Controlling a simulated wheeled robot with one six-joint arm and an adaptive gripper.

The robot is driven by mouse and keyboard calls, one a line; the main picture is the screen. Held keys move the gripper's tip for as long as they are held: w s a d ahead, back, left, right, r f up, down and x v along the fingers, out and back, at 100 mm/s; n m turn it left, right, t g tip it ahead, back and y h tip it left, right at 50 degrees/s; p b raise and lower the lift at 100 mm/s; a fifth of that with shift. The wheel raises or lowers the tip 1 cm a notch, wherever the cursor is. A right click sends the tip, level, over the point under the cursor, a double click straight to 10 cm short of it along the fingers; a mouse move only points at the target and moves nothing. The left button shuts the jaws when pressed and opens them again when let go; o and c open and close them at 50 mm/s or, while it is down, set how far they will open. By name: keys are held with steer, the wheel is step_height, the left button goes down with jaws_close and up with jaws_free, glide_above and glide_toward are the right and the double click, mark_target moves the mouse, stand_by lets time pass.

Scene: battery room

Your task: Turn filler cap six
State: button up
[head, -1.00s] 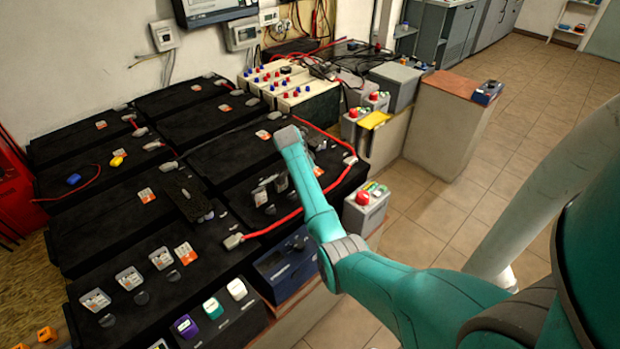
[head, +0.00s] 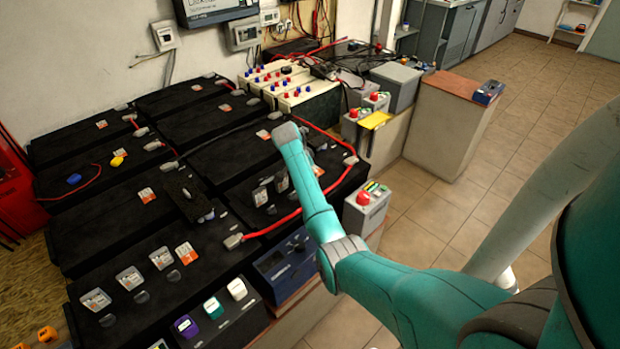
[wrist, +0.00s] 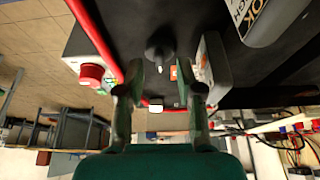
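In the wrist view a dark round filler cap (wrist: 160,48) stands on the black battery top (wrist: 135,22). My gripper (wrist: 161,78) is open, with one fingertip on each side of the line to this cap. The cap sits just beyond and between the tips, and I see no clear contact. No number on the cap is readable. In the head view my teal arm hides the gripper and this cap. The right-hand black battery (head: 235,190) shows beside my arm, with grey flip tags on top.
A grey tag (wrist: 214,65) stands close to the right fingertip. A red cable (wrist: 95,35) runs left of the gripper, with a box with a red button (wrist: 92,75) beyond it. More grey tags (head: 130,278) and dark caps (head: 141,296) line the front battery. Open floor lies right.

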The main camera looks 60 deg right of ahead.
steer(key=v, duration=1)
steer(key=shift+a+r, duration=0.15)
steer(key=shift+a, duration=0.05)
